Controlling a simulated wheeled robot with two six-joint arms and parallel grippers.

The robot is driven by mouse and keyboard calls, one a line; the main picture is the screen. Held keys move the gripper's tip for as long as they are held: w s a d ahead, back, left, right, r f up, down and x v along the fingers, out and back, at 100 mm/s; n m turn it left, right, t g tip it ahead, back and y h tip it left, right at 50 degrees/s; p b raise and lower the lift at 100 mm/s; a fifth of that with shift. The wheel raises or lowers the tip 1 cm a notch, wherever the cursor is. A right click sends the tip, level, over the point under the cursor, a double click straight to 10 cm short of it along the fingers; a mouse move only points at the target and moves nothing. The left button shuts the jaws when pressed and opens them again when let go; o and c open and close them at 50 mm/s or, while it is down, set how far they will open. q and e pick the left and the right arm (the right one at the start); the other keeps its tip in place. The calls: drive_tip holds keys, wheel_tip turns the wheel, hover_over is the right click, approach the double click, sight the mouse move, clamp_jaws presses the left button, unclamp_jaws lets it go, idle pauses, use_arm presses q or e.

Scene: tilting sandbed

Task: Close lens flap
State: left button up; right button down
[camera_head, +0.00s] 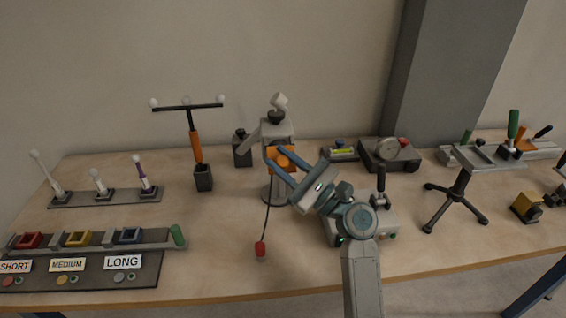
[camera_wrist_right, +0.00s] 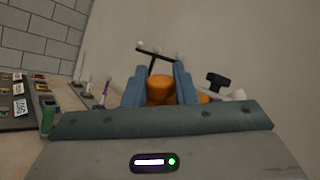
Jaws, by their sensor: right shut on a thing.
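A grey device (camera_head: 278,130) with a white tilted top piece stands on a round-based stand at the middle of the table. An orange part (camera_head: 284,151), which looks like the lens flap, is on its front. My right gripper (camera_head: 279,165) reaches it from the lower right, its blue fingers on either side of a rounded orange knob. In the right wrist view, the orange knob (camera_wrist_right: 160,90) sits between the two blue fingers (camera_wrist_right: 158,82), which are shut on it. The fingers and knob hide much of the flap, so I cannot tell its exact angle. My left gripper is not in view.
A red pull (camera_head: 260,248) on a dark cord hangs below the device. A T-shaped orange-handled tool (camera_head: 195,146) stands in a dark holder to the left. A grey box (camera_head: 388,156) stands behind to the right, and a black tripod stand (camera_head: 457,196) stands further right.

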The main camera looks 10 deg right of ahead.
drive_tip(key=shift+r, duration=0.1)
drive_tip(key=c, duration=1.2)
unclamp_jaws()
drive_tip(key=shift+s+d+f, duration=0.2)
drive_tip(key=shift+d+f, duration=0.05)
drive_tip(key=shift+f, duration=0.1)
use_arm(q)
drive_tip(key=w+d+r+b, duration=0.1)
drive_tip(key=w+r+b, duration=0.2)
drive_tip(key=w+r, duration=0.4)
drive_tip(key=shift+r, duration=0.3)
use_arm(e)
drive_tip(key=v, duration=1)
drive_tip(key=shift+r, duration=0.15)
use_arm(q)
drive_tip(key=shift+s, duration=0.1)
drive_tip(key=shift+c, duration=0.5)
